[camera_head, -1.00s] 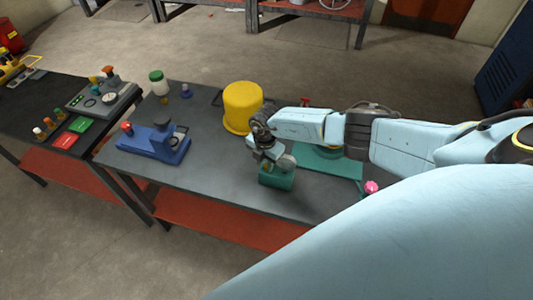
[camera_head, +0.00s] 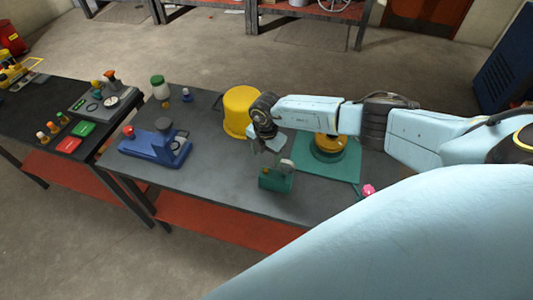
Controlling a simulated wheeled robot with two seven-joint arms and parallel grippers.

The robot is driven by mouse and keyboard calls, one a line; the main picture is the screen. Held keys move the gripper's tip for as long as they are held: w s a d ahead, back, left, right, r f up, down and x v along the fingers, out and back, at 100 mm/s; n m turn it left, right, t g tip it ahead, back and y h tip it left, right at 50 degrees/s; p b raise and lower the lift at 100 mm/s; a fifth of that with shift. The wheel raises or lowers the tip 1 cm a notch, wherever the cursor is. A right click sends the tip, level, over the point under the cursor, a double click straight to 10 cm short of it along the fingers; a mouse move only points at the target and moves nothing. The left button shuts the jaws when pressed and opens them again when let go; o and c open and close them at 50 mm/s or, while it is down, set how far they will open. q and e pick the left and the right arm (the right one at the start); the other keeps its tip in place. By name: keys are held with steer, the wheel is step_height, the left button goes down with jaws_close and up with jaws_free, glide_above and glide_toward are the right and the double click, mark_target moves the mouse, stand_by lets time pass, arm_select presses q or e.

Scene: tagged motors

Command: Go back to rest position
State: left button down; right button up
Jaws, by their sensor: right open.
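My right arm comes in from the right and reaches over the grey table (camera_head: 215,180). My right gripper (camera_head: 270,146) is open and empty, pointing down above a small green block with a grey round part (camera_head: 275,180). A gap shows between the gripper and the block. A blue motor-like unit (camera_head: 155,148) with a red knob and a dark round part stands on the left of the table. My left gripper is not in view.
A yellow cylinder (camera_head: 240,112) stands behind the gripper. A green mat (camera_head: 335,168) bears a yellow-orange round part (camera_head: 330,142). A pink ball (camera_head: 368,190) is near its corner. Green-capped jar (camera_head: 160,87) is at the back. A black table (camera_head: 28,115) with devices adjoins on the left.

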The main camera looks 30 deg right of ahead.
steer(key=shift+r, duration=0.4)
